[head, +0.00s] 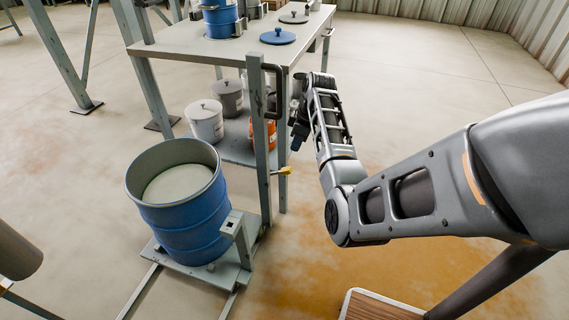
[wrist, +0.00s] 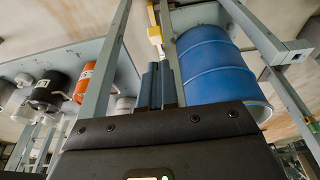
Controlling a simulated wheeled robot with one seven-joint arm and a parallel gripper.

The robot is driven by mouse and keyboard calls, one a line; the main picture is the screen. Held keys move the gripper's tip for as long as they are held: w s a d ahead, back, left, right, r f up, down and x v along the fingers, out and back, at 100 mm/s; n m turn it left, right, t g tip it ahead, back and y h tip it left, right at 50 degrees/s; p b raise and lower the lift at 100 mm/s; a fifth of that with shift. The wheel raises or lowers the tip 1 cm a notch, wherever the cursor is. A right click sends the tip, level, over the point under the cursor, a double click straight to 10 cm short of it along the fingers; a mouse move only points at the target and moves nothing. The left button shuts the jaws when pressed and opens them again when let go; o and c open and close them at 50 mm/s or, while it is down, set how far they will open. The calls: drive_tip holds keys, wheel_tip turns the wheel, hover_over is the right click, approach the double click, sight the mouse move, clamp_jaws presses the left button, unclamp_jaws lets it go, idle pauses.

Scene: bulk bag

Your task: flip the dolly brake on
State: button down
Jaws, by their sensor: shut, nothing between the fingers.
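The blue drum (head: 185,225) stands upright on the grey dolly (head: 235,272). It also shows in the wrist view (wrist: 215,70). A small yellow brake lever (head: 285,171) sticks out to the right beside the dolly's upright post (head: 262,150). In the wrist view the yellow lever (wrist: 155,36) appears just beyond my fingertips. My gripper (head: 296,143) is a little above the lever in the head view. Its two fingers (wrist: 159,68) are together and empty. They look apart from the lever, but the exact depth gap is hard to tell.
A grey table (head: 190,47) behind the post carries a blue container (head: 220,20) and lids. Its lower shelf holds a white bucket (head: 205,124), a grey bucket (head: 229,97) and an orange container (head: 258,134).

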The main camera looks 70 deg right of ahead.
sight(286, 170)
drive_tip(key=shift+d+r, duration=0.2)
drive_tip(key=b+x, duration=0.3)
drive_tip(key=x, duration=0.7)
drive_tip(key=shift+f, duration=0.1)
idle(0.4)
